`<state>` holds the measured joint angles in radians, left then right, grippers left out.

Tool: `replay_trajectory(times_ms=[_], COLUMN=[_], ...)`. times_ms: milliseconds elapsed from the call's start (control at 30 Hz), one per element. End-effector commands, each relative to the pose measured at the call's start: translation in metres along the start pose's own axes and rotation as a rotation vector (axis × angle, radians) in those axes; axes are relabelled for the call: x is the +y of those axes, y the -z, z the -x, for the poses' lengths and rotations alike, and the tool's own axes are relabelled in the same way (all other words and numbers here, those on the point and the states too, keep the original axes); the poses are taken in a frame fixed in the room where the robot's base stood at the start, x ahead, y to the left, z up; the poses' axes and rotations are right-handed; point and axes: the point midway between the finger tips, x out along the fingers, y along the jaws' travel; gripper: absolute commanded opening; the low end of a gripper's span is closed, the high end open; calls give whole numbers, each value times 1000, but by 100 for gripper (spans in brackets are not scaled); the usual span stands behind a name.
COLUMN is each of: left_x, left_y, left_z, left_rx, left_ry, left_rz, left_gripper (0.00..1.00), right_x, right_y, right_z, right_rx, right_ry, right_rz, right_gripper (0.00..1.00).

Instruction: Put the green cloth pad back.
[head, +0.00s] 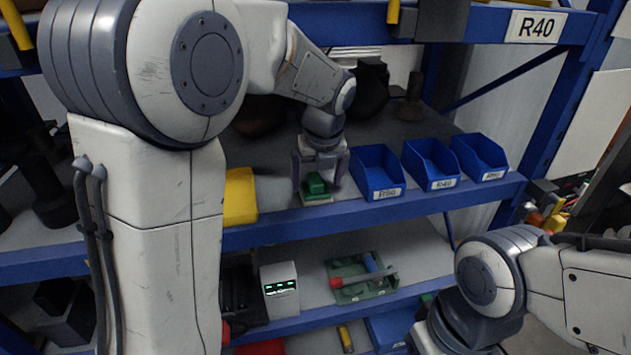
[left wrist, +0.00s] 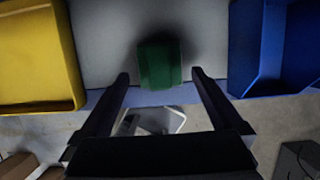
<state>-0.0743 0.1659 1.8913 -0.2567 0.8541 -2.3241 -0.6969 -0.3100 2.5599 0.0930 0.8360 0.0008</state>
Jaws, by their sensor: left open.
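The green cloth pad (head: 316,184) sits at the front edge of the middle shelf, between a yellow bin and the blue bins. It also shows in the left wrist view (left wrist: 160,64), just beyond the fingertips. My left gripper (head: 320,178) is over the pad, with its fingers apart on either side of it in the head view. In the left wrist view the open fingers (left wrist: 160,75) have nothing between them but the near end of the pad's area; I cannot tell whether they touch it. My right arm shows at the lower right, but its gripper is out of view.
A yellow bin (head: 240,196) stands left of the pad. Blue bins (head: 377,172) stand right of it along the blue shelf beam (head: 285,227). A green tray with tools (head: 360,281) and a white device (head: 280,290) are on the shelf below.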

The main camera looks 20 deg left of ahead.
Motion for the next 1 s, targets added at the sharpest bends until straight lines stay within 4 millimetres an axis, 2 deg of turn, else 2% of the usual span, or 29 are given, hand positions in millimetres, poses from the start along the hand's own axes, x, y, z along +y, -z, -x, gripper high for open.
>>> replay_trajectory(times_ms=[33,200,400,533,733,867,1000], left_x=[0,-1,0,-1,0,-3,-5], left_y=[13,51,86,98,105,124,168], left_z=[0,12,24,30,32,30,26], left_rx=[-1,-3,-1,0,4,33,108], left_ry=[2,4,2,2,1,14,20], left_rz=[-3,-6,-4,-2,15,149,472], left_gripper=[100,100,100,100,100,100,100], right_x=[1,2,2,3,3,3,3], right_y=[-1,-1,-2,-2,-2,-2,-2], right_z=[-9,-23,-33,-36,-36,-36,-36], right_rx=[0,0,0,0,0,0,0], right_ry=[0,0,0,0,0,0,0], right_rz=[0,1,1,1,1,1,1], right_gripper=[50,50,50,50,50,50,50])
